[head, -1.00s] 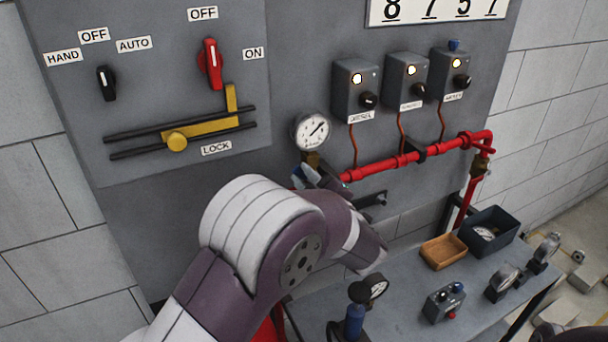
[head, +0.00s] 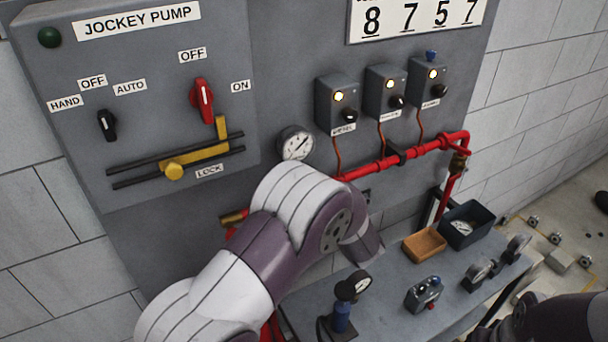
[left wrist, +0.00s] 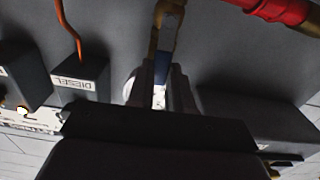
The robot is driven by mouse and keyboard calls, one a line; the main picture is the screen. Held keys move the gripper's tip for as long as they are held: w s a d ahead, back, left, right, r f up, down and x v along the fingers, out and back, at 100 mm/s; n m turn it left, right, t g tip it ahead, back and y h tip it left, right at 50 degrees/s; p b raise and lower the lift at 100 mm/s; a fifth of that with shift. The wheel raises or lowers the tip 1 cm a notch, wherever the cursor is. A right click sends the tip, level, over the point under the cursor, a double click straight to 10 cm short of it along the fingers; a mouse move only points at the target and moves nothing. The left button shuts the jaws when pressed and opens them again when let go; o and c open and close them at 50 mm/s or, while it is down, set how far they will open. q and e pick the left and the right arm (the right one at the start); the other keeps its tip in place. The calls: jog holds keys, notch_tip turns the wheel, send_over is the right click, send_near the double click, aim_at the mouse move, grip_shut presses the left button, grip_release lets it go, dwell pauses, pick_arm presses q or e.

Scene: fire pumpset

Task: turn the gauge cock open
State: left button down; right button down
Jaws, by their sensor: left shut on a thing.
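The pressure gauge (head: 295,143) has a white dial and sits on the grey panel above the red pipe. In the head view my left arm hides the gauge cock below it and my left gripper. In the left wrist view my left gripper (left wrist: 162,88) has its two fingers closed around the gauge cock's narrow blue lever (left wrist: 161,68). A brass-coloured stem (left wrist: 163,32) runs up from the lever to the picture's top. The lever's exact angle to the pipe is hard to tell. My right gripper is out of view.
The red pipe (head: 400,158) runs along the panel under three lit control boxes (head: 336,105). A bench below carries a wooden tray (head: 425,245), a dark bin (head: 487,210), loose gauges (head: 477,270) and a blue hand pump (head: 340,318). The selector panel (head: 225,120) is at left.

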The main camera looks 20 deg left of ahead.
pick_arm(q)
jog(key=shift+w+d+r+m, duration=0.1)
jog(key=shift+r+m, duration=0.05)
jog(key=shift+m, duration=0.15)
jog(key=c, duration=1)
grip_release()
jog(key=b+v, duration=0.3)
jog(key=v, duration=0.9)
jog(key=shift+d+b, duration=0.3)
